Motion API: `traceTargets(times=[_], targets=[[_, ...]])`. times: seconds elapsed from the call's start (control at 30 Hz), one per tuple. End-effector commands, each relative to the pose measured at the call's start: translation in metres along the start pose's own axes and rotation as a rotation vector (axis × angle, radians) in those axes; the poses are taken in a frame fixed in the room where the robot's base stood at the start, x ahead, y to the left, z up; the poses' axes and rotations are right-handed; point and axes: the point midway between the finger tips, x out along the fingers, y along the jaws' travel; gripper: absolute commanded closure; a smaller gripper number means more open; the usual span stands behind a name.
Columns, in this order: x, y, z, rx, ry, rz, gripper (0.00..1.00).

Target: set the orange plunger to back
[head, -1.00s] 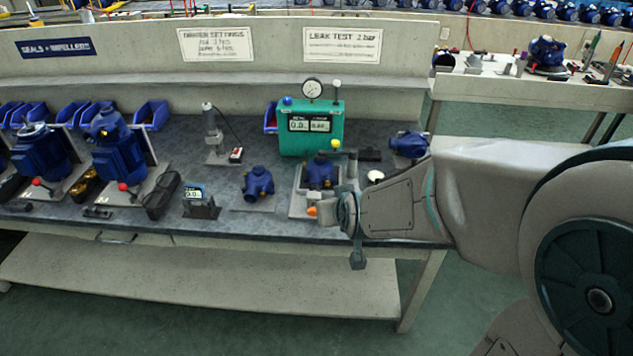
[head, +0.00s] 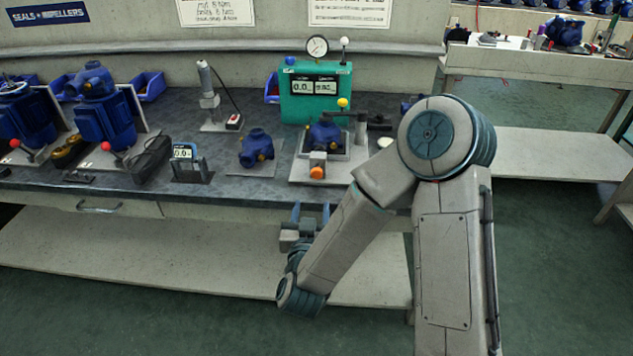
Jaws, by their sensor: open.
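The orange plunger (head: 317,172) is a short orange knob at the front of the leak-test fixture (head: 301,170), a pale plate near the bench's front edge. A blue pump body (head: 324,136) sits in the fixture just behind the plunger. My gripper (head: 311,207) is below and in front of the plunger, by the bench's front edge, with its fingers pointing up. The fingers are apart with nothing between them, and they do not touch the plunger. My forearm runs down to the right of it.
The green leak-test box (head: 302,97) with gauge stands behind the fixture. A black lever arm (head: 372,121) reaches over the fixture's right side. Another blue pump body (head: 256,148) and a small display (head: 187,160) stand to the left. The floor in front is clear.

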Motion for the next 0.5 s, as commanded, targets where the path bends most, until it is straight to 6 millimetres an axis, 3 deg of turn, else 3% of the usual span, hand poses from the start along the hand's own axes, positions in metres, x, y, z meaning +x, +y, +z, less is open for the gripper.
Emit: traceTargets(times=[0.17,0.5], targets=[[0.016,0.002,0.0,0.002,0.006,0.011,0.52],[0.087,0.003,-0.001,0.004,0.007,0.011,0.52]])
